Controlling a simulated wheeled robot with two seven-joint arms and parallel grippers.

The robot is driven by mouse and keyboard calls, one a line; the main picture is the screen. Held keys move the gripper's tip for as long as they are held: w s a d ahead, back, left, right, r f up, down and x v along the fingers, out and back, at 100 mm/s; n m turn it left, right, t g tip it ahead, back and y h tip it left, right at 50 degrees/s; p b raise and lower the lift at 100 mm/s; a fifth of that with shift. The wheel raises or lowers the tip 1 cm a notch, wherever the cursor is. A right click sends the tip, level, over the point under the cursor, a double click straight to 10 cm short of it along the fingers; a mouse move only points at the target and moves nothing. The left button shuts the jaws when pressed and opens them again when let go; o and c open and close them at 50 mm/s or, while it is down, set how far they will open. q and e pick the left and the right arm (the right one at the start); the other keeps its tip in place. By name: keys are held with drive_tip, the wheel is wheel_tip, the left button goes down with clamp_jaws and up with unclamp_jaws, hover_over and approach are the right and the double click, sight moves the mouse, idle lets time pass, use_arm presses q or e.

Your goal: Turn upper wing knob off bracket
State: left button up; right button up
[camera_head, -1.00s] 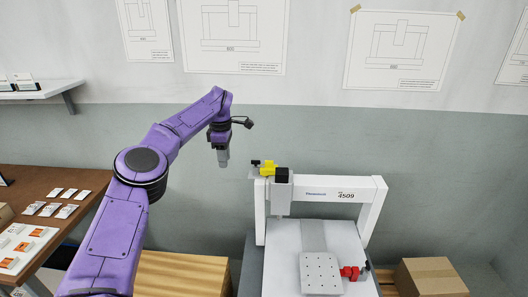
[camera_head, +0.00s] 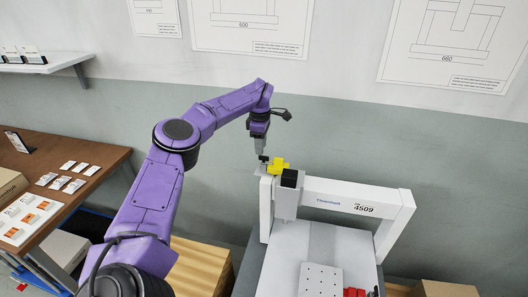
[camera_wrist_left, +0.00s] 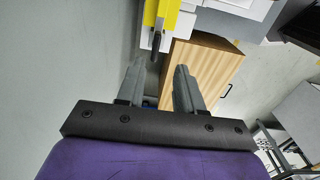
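The gantry machine (camera_head: 330,200), marked 4509, stands at the right of the head view. At its upper left corner sit a yellow part (camera_head: 280,163) and a small black knob (camera_head: 264,159), near a pale bracket edge (camera_head: 261,171). My left gripper (camera_head: 262,151) points down right above the black knob; I cannot tell whether it touches it. In the left wrist view the two grey fingers (camera_wrist_left: 161,72) stand apart with nothing between them. The yellow part (camera_wrist_left: 168,14) and a dark piece, likely the knob (camera_wrist_left: 157,38), lie just beyond the fingertips. My right gripper is out of view.
A perforated plate (camera_head: 321,280) and a red clamp (camera_head: 355,292) sit on the machine bed. A wooden cabinet (camera_head: 200,268) stands left of the machine. A brown table (camera_head: 95,153) with small cards is at far left. The wall behind is clear at gripper height.

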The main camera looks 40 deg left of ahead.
sight(265, 161)
use_arm(q)
drive_tip(key=f, duration=0.1)
drive_tip(key=w+f, duration=0.1)
drive_tip(key=f, duration=0.2)
drive_tip(key=shift+w+d+f+p, duration=0.2)
drive_tip(key=shift+w+f+p, duration=0.05)
drive_tip(key=shift+f+p, duration=0.05)
drive_tip(key=shift+w+f, duration=0.2)
drive_tip(key=shift+f, duration=0.05)
drive_tip(key=shift+s+r, duration=0.25)
drive_tip(key=shift+s, duration=0.3)
drive_tip(key=c, duration=0.4)
clamp_jaws()
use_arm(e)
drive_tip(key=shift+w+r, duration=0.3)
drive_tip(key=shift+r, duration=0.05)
use_arm(q)
drive_tip(key=shift+f, duration=0.1)
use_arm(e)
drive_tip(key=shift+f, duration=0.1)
